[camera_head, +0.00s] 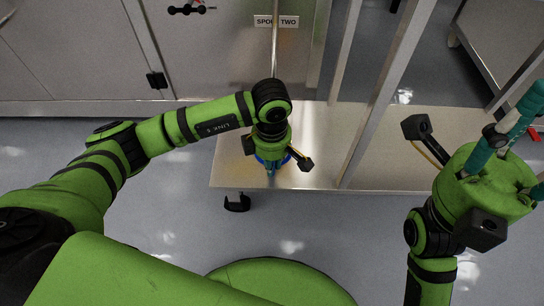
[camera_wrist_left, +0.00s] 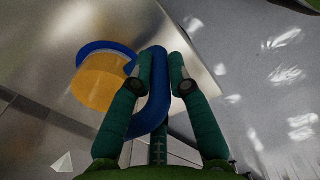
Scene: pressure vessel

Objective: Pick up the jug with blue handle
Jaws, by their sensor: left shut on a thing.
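The jug (camera_wrist_left: 97,86) shows in the left wrist view, with an amber body, a blue rim and a blue handle (camera_wrist_left: 157,108). My left gripper (camera_wrist_left: 161,86) has its teal fingers on either side of the blue handle and is shut on it. In the head view, my left gripper (camera_head: 271,168) points down over the lower shelf of the metal table, with a bit of blue showing beneath; the wrist hides most of the jug. My right gripper (camera_head: 526,130) is at the right edge, partly cut off, away from the jug.
The steel shelf (camera_head: 232,165) has free room around the jug, with its front edge just in front of it. Upright metal posts (camera_head: 376,100) stand to the right. A steel cabinet (camera_head: 215,60) with a "SPOOL TWO"-like label is behind. A caster (camera_head: 237,203) sits under the shelf.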

